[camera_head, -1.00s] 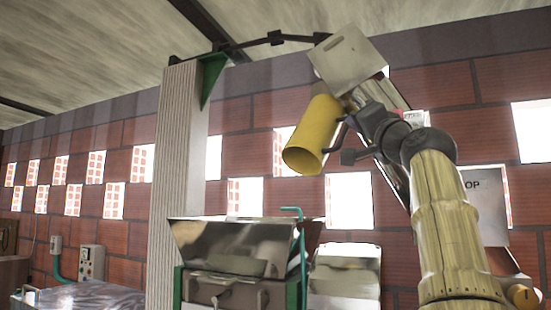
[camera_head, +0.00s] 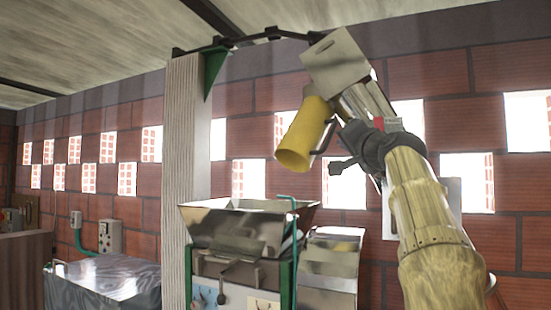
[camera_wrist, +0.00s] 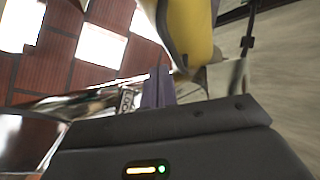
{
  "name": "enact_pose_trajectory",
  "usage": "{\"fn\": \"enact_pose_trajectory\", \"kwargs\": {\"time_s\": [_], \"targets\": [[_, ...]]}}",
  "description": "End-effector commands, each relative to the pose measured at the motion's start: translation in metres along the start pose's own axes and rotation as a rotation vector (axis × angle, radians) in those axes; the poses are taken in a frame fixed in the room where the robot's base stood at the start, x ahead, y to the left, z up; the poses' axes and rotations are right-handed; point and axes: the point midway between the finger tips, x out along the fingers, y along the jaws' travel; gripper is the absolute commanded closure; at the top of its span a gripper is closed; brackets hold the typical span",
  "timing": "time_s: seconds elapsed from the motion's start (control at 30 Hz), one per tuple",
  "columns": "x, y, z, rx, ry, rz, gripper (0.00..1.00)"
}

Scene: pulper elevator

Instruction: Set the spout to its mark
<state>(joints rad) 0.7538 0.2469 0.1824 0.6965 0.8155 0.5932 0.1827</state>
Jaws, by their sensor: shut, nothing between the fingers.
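The yellow spout (camera_head: 306,135) is an open tube. It hangs tilted, mouth down and to the left, below the metal elevator head (camera_head: 336,60), above and right of the metal hopper (camera_head: 245,221). A dark handle (camera_head: 325,138) sticks out on its right side. My gripper (camera_head: 340,166) is shut and empty, just below and right of the handle; I cannot tell whether they touch. In the wrist view the closed fingers (camera_wrist: 156,90) point toward the spout (camera_wrist: 190,35), which fills the upper middle. I cannot make out the mark.
A wooden post (camera_head: 187,150) stands left of the spout, with a green bracket on top. A brick wall with bright openings lies behind. Free air surrounds the spout's mouth.

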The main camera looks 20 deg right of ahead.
Motion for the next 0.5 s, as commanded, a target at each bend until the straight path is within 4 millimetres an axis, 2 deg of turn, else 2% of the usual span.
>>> {"fn": "enact_pose_trajectory", "kwargs": {"time_s": [0.27, 0.5], "targets": [[0.007, 0.014, 0.018, -0.004, -0.031, 0.033, 1.0], [0.014, 0.034, 0.043, -0.011, -0.07, 0.073, 1.0]]}}
